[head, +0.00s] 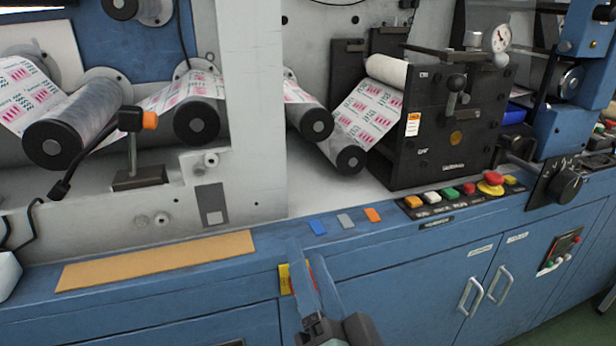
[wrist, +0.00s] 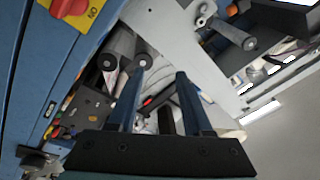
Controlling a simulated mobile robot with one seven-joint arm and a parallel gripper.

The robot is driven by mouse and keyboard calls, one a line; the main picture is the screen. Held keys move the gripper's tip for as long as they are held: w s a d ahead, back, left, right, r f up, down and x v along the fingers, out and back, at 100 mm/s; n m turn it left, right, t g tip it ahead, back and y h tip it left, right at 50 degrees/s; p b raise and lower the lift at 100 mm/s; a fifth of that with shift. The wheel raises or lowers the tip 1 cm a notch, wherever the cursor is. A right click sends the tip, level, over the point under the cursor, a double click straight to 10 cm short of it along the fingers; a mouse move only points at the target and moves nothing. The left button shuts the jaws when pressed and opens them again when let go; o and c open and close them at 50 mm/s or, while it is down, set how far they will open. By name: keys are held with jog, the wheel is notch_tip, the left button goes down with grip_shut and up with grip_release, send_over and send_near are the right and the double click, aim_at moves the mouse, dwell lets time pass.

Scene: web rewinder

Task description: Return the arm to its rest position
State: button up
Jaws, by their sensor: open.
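My gripper (head: 305,252) is at the lower middle of the head view, in front of the blue cabinet of the rewinder. Its two blue-grey fingers point up the picture, towards the machine's ledge. In the wrist view my gripper (wrist: 161,72) shows both fingers spread apart with nothing held between them. Part of my arm shows below it at the bottom edge of the head view. Whether the fingers touch the cabinet front cannot be told.
Rollers (head: 197,121) carry a printed web. A black unit (head: 440,135) stands behind a button panel (head: 460,192). Cabinet handles (head: 470,296) protrude at right. A red switch (wrist: 75,10) shows in the wrist view.

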jog(key=s+r+n+t+h+p, duration=0.1)
jog(key=r+p, duration=0.8)
jog(key=r, duration=1.1)
jog(key=s+r+n+t+h+p, duration=0.2)
jog(key=r+p, duration=0.8)
jog(key=r, duration=1)
jog(key=s+r+n+t+h+p, duration=0.2)
jog(key=r+p, duration=0.8)
jog(key=r, duration=1)
jog(key=s+n+t, duration=0.2)
jog(key=t, duration=0.1)
jog(key=shift+s+a+r, duration=0.15)
